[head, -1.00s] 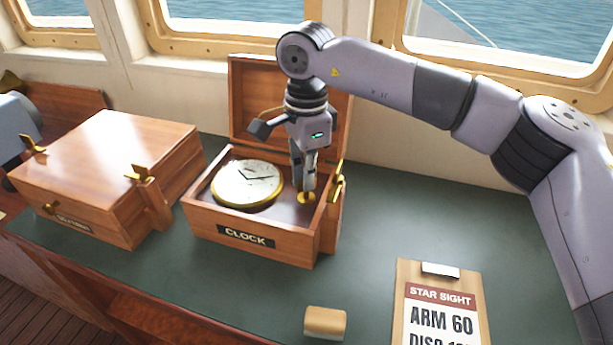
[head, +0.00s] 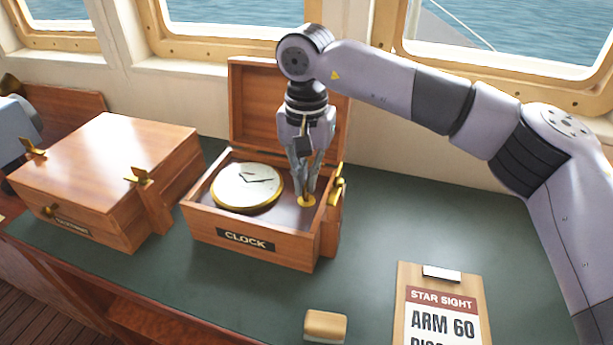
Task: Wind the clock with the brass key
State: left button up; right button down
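The clock (head: 246,186) has a white face and brass rim. It lies face up in the left part of an open wooden box (head: 212,228) labelled CLOCK, whose lid (head: 262,105) is raised at the back. My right gripper (head: 306,193) points straight down into the right part of the box, beside the clock. Its fingers come together on a small brass piece (head: 306,201), which looks like the brass key. The fingers partly hide this piece, and its lower end cannot be made out.
A closed wooden box (head: 110,160) with brass latches stands at the left. A small wooden block (head: 325,326) and a STAR SIGHT clipboard (head: 440,300) lie near the front. The green tabletop (head: 390,220) is clear right of the clock box.

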jog(key=shift+r+n, duration=0.1)
jog(key=shift+n, duration=0.6)
jog(key=c, duration=1.8)
grip_release()
notch_tip(320, 180, up, 12)
